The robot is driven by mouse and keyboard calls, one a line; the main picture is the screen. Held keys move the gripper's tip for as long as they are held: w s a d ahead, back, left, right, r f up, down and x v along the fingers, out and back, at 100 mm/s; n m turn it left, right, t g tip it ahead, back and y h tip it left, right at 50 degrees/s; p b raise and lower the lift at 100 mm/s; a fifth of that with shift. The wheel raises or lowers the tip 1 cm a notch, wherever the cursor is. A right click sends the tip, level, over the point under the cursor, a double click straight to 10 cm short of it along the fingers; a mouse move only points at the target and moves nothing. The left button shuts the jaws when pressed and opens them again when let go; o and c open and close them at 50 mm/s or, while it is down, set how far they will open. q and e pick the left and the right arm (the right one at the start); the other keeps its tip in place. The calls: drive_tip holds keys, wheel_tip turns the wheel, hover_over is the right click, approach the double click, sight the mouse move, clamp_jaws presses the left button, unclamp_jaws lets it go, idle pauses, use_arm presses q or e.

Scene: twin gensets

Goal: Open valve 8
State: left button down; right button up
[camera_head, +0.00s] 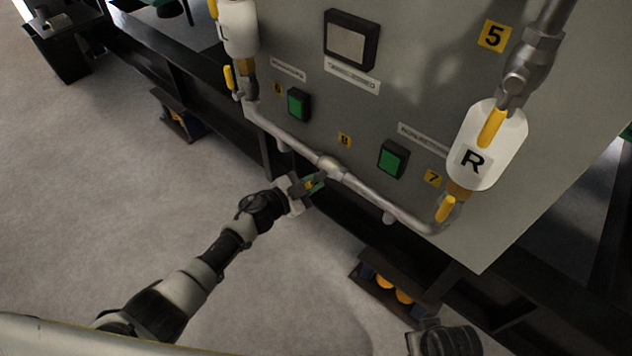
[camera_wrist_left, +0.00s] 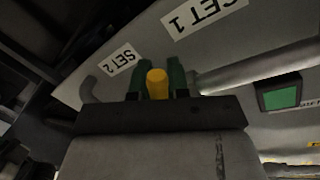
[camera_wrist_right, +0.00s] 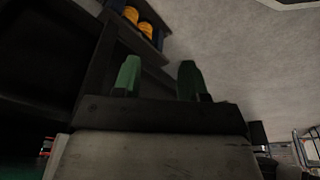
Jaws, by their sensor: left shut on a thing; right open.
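Valve 8 (camera_head: 331,167) sits on the horizontal grey pipe under the yellow "8" label (camera_head: 344,140) on the grey panel. My left gripper (camera_head: 313,184) is at this valve, just in front of the pipe. In the left wrist view its green fingers are shut on the yellow valve handle (camera_wrist_left: 157,82), one on each side. The handle is mostly hidden by the gripper in the head view. My right gripper (camera_wrist_right: 158,78) is open and empty in the right wrist view, its green fingers apart. In the head view only part of my right arm shows at the bottom.
The white "R" filter (camera_head: 487,146) with yellow handles stands at the right, valve 7's handle (camera_head: 446,208) below it. Another white filter (camera_head: 238,27) is at upper left. Green buttons (camera_head: 393,158) are on the panel. A dark frame runs below; open floor lies left.

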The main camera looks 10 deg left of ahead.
use_arm(q)
drive_tip(key=shift+w+a+r+m, duration=0.1)
drive_tip(key=shift+a+m, duration=0.05)
drive_tip(key=shift+m, duration=0.25)
use_arm(e)
drive_tip(key=shift+f, duration=0.85)
use_arm(q)
drive_tip(key=c, duration=1.1)
unclamp_jaws()
